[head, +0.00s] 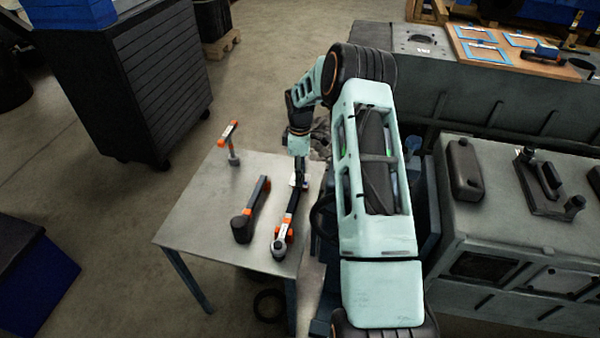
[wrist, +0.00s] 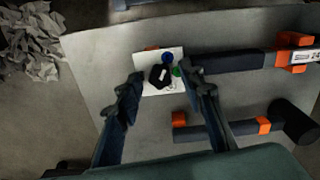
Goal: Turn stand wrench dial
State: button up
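A small white plate (wrist: 150,58) lies at the table's edge, with a dark knob (wrist: 160,76) and a blue and a green round part on it. I cannot tell for sure that this knob is the wrench dial. My gripper (wrist: 161,80) points down over the plate, fingers apart on either side of the knob. Contact cannot be told. A dark wrench with orange bands (head: 284,228) lies beside the plate; it also shows in the wrist view (wrist: 230,62).
A second dark and orange wrench (head: 256,205) lies to the left on the grey table (head: 200,205). An orange-topped tool (head: 232,142) stands near the back edge.

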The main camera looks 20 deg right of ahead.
grip_shut()
jog(key=shift+m, duration=0.3)
jog(key=m+b, duration=0.2)
jog(key=shift+f+m, duration=0.1)
jog(key=shift+m, duration=0.3)
jog(key=m+b, duration=0.1)
jog(key=m, duration=0.1)
jog(key=shift+m, duration=0.4)
jog(key=m+b, duration=0.1)
jog(key=m, duration=0.4)
jog(key=shift+m, duration=0.3)
jog(key=shift+b, duration=0.3)
